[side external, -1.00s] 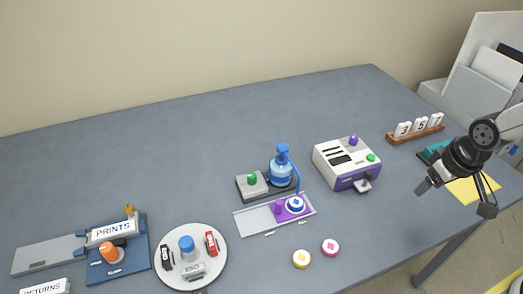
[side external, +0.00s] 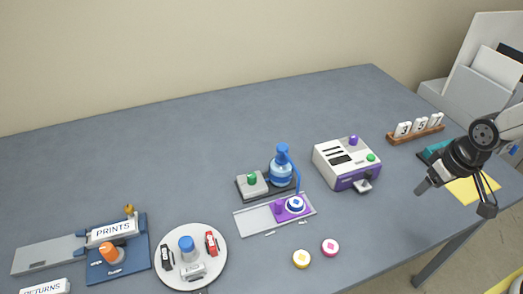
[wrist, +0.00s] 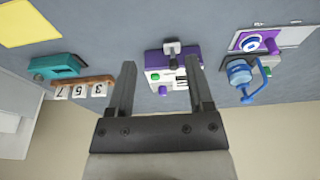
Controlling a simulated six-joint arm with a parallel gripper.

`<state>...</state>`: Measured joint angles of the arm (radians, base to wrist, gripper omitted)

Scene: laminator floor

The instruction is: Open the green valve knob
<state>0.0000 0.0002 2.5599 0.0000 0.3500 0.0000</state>
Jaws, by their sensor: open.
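A green knob (side external: 252,178) sits on a small grey block (side external: 262,187) beside a blue bottle (side external: 281,168) with a pump top. In the wrist view it shows only partly, behind the bottle (wrist: 240,72). A second green knob (side external: 371,157) is on the white and purple machine (side external: 340,160), and it shows in the wrist view too (wrist: 155,76). I cannot tell by sight which one is the valve. My gripper (side external: 455,199) is at the right, above the table's right side, apart from both knobs. In the wrist view its fingers (wrist: 160,63) are spread and empty.
A number block rack (side external: 415,133) stands behind the machine on the right. A yellow sheet (side external: 473,189) lies under my gripper. A sliding tray (side external: 257,219) with a purple holder is in front of the bottle. A round plate (side external: 190,272) is at front left. The back table is clear.

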